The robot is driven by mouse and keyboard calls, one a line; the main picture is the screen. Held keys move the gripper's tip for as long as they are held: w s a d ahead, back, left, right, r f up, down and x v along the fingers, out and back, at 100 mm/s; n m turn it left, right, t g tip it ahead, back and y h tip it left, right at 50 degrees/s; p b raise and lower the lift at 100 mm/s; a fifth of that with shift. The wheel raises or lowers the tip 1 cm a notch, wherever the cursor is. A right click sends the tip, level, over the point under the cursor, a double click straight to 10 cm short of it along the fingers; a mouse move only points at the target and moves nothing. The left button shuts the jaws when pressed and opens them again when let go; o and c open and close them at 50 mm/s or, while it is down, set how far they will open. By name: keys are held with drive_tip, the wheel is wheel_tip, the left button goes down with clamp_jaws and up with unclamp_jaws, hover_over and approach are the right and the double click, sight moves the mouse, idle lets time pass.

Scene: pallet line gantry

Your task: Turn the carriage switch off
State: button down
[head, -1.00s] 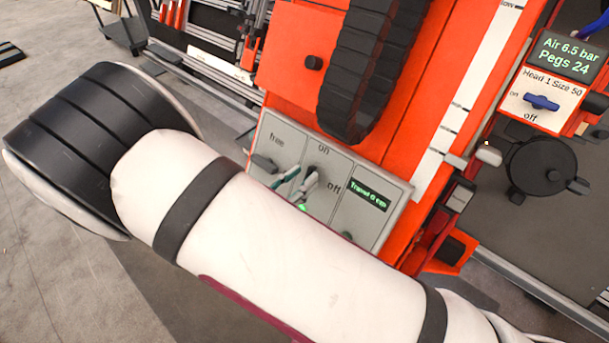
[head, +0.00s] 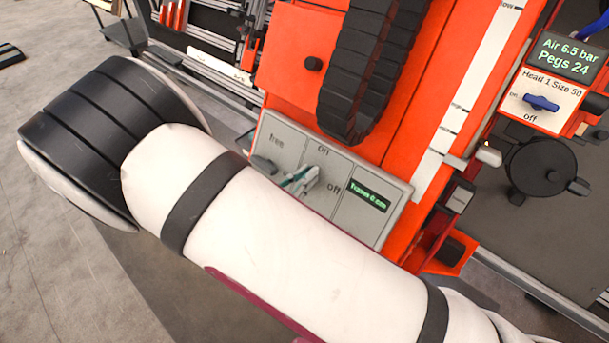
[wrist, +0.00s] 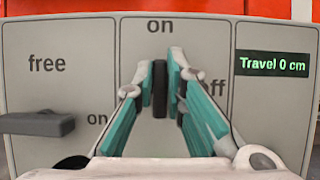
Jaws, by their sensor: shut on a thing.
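The carriage switch (wrist: 160,92) is a dark upright lever on a grey panel (wrist: 70,88) in the wrist view. It points up at the label "on"; the label "off" is to its right, partly covered by a finger. My gripper (wrist: 164,76) has its teal-sided fingers on either side of the lever and is shut on it. In the head view my gripper (head: 301,180) is at the middle of the panel (head: 345,212), and my arm covers the panel's lower left.
A "free" lever (wrist: 38,123) sticks out at the panel's left. A display (wrist: 272,64) at the right reads "Travel 0 cm". A black cable chain (head: 360,80) hangs just above the panel. A blue switch (head: 541,102) is on another panel farther right.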

drive_tip(key=shift+n+p, duration=0.35)
drive_tip(key=shift+n, duration=0.15)
drive_tip(key=n+y+p, duration=0.1)
drive_tip(key=n, duration=0.2)
drive_tip(key=n+t+y+p, duration=0.1)
drive_tip(key=n+y+p, duration=0.1)
drive_tip(key=n, duration=0.1)
drive_tip(key=shift+a+r+t+y+p, duration=0.1)
drive_tip(key=shift+t+y+p, duration=0.2)
drive_tip(key=n+y+p, duration=0.2)
drive_tip(key=n, duration=0.2)
drive_tip(key=n+y+p, duration=0.1)
drive_tip(key=n+p, duration=0.1)
drive_tip(key=n, duration=0.2)
drive_tip(key=shift+a+y, duration=0.15)
drive_tip(key=shift+y, duration=0.25)
drive_tip(key=n+g+p, duration=0.1)
drive_tip(key=n, duration=0.1)
drive_tip(key=n+y+p, duration=0.1)
drive_tip(key=n, duration=0.1)
drive_tip(key=n+g+y+p, duration=0.1)
drive_tip(key=n, duration=0.1)
drive_tip(key=shift+a+f+g, duration=0.15)
drive_tip(key=shift+f+g, duration=0.15)
drive_tip(key=shift+f, duration=0.1)
drive_tip(key=c, duration=1.6)
unclamp_jaws()
drive_tip(key=shift+c, duration=0.2)
drive_tip(key=shift+w, duration=0.1)
